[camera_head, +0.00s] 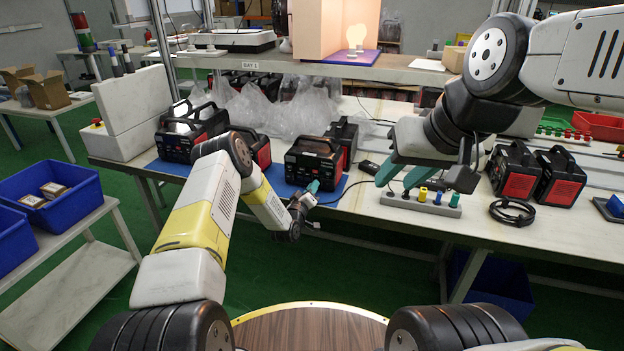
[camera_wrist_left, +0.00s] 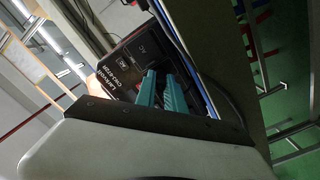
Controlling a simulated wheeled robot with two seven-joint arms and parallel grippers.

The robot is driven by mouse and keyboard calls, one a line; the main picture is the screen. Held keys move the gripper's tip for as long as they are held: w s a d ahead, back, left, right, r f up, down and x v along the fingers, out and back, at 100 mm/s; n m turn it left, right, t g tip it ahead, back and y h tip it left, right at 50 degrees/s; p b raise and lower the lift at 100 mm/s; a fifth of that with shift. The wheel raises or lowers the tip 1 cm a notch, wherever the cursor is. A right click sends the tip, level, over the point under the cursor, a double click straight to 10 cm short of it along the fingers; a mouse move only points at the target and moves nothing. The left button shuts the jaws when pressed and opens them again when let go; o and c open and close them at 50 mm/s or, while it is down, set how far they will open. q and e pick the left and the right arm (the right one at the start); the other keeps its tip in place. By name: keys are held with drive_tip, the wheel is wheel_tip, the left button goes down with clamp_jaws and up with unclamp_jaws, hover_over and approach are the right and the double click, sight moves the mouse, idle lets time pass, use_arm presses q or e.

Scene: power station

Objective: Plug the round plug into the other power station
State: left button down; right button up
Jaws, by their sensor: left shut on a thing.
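A black and red power station (camera_head: 315,158) stands on a blue mat near the table's front edge; its front panel also shows in the left wrist view (camera_wrist_left: 130,62). Another power station (camera_head: 185,135) stands further left. My left gripper (camera_head: 312,188) is just in front of the middle station's face. Its teal fingers (camera_wrist_left: 160,92) are close together and point at that panel. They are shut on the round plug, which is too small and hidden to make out. I cannot tell whether it touches a socket. My right gripper (camera_head: 400,176) is open above a grey strip.
The grey strip (camera_head: 425,203) holds several coloured plugs. A coiled black cable (camera_head: 512,212) and more power stations (camera_head: 515,172) are to its right. A lit bulb (camera_head: 356,36) stands on the shelf. Clear plastic bags (camera_head: 262,108) lie behind the stations.

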use_arm(q)
drive_tip(key=shift+w, duration=0.2)
drive_tip(key=c, duration=1.3)
unclamp_jaws()
drive_tip(key=shift+d, duration=0.1)
drive_tip(key=shift+c, duration=0.2)
drive_tip(key=shift+s, duration=0.1)
drive_tip(key=v, duration=0.7)
drive_tip(key=shift+s+a, duration=0.2)
drive_tip(key=shift+s, duration=0.1)
